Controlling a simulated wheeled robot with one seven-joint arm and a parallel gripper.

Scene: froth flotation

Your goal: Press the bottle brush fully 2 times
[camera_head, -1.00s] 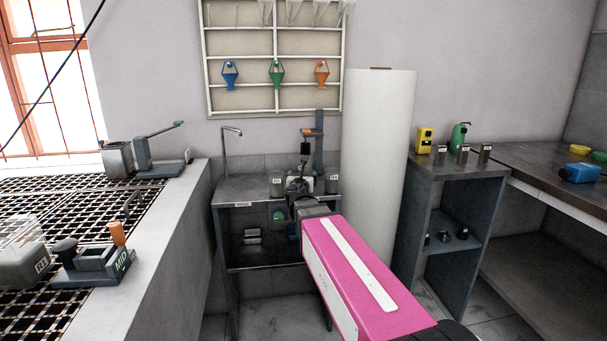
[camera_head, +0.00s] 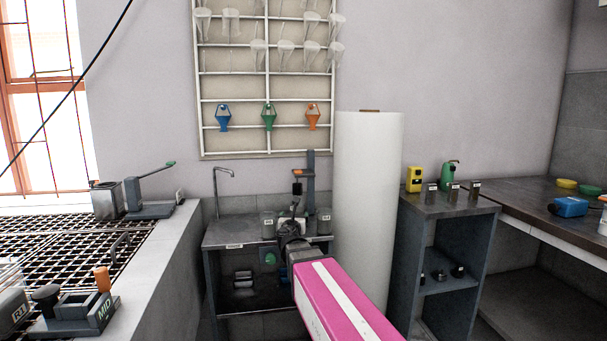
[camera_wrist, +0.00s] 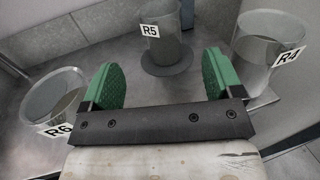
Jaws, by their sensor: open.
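At the back bench, a dark upright stand (camera_head: 310,180) carries an orange piece and a dark hanging head (camera_head: 297,188); it looks like the bottle brush, but its bristles are too small to make out. My gripper (camera_wrist: 160,82) is open and empty, its green pads spread apart. In the head view it is mostly hidden behind my wrist, low in front of the stand. In the wrist view the grey cup R5 (camera_wrist: 158,35) stands beyond the gap between the pads. The brush does not show in the wrist view.
Cup R6 (camera_wrist: 52,103) stands left of my gripper and cup R4 (camera_wrist: 265,50) right. A tap (camera_head: 216,182) rises at the bench's left. A tall white roll (camera_head: 368,210) stands close on the right. A rack (camera_head: 266,88) hangs on the wall above.

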